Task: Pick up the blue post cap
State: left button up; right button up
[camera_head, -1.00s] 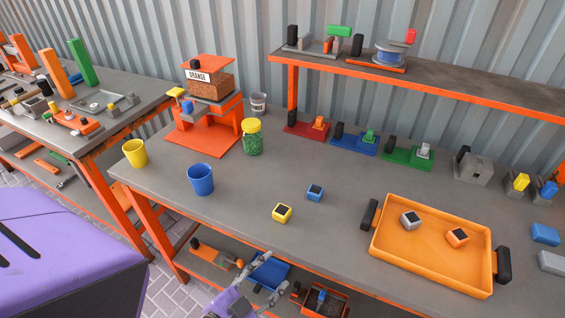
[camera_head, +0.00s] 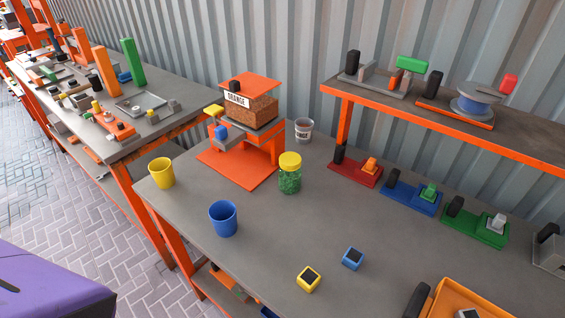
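The blue post cap (camera_head: 352,258) is a small blue block with a dark square top. It sits on the grey workbench (camera_head: 265,225), right of and a little farther back than a yellow post cap (camera_head: 309,279) of the same shape. The two caps are apart. Neither of my grippers is in view, and nothing touches the blue cap.
A blue cup (camera_head: 223,218), a yellow cup (camera_head: 161,172) and a yellow-lidded jar (camera_head: 290,173) stand to the left. An orange tray (camera_head: 440,295) is cut off at the lower right. Colored fixtures line the back. Bare bench surrounds both caps.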

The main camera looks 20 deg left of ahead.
aim_at(353, 258)
jog(key=k+z, duration=0.8)
jog(key=z, duration=0.15)
